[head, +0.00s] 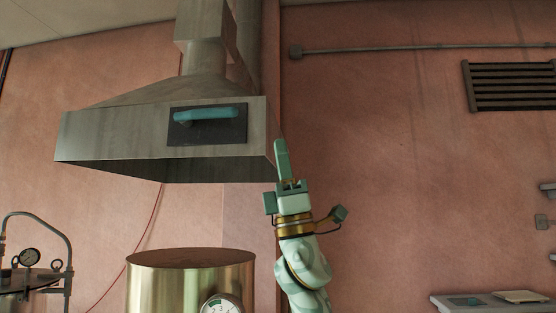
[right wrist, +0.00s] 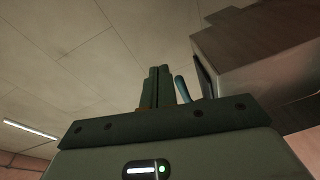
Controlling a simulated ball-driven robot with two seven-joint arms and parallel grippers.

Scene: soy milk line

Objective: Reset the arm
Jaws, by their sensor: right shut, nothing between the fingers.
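My right arm rises from the bottom of the head view, just right of the middle. My right gripper (head: 281,150) points up, beside the right lower corner of the metal hood. In the right wrist view my right gripper (right wrist: 158,72) has its two fingers together, with nothing between them. It points toward the ceiling. My left gripper is in neither view.
A metal hood (head: 90,133) with a blue handle (head: 206,113) on a dark plate hangs at upper left; it also shows in the wrist view (right wrist: 250,55). Below stand a brass-coloured tank (head: 170,285) and a gauge (head: 29,257). The wall right of my arm is mostly clear.

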